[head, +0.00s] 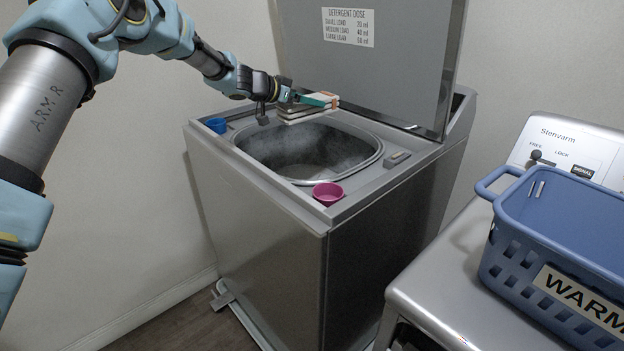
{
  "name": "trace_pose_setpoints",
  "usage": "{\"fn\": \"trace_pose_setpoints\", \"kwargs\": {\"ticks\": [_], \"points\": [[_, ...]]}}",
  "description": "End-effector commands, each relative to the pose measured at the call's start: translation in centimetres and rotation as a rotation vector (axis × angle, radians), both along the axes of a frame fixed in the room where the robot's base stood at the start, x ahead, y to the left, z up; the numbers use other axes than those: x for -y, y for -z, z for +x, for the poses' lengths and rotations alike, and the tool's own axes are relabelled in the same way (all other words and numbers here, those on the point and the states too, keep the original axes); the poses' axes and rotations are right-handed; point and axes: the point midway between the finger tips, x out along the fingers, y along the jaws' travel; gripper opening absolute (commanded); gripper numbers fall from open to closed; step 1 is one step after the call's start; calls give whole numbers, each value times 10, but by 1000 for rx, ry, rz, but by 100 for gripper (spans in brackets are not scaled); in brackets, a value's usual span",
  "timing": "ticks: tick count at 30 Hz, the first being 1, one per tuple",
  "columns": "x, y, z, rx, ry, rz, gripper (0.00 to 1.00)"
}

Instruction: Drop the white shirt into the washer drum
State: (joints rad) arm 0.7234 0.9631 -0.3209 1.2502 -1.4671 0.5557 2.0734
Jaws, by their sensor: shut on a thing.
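A folded white shirt (303,112) is held in my gripper (318,100) in the head view. The gripper is shut on it, with a teal finger lying across the top of the bundle. A bit of orange shows at the shirt's right end. The shirt is above the far part of the open washer drum (300,155), near the raised lid. The grey top-load washer (265,240) stands in the middle with its lid (400,70) up. The drum's bottom is dim, and I cannot tell what lies in it.
A blue cup (217,125) stands at the washer top's left corner and a magenta cup (327,193) at the front corner. A blue basket (505,255) marked WARM stands on a second machine (440,290) at the right.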

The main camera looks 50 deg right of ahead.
Motion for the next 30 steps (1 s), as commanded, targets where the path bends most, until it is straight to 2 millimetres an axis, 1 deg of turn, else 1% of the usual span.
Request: {"fn": "trace_pose_setpoints", "kwargs": {"ticks": [9,13,18,26,27,30], "points": [[0,36,0,-3,-1,1,19],[0,47,0,-2,-1,0,19],[0,54,0,-2,-1,-1,19],[0,55,0,0,-1,-1,19],[0,55,0,0,-1,-1,87],[0,55,0,-1,-1,0,98]]}}
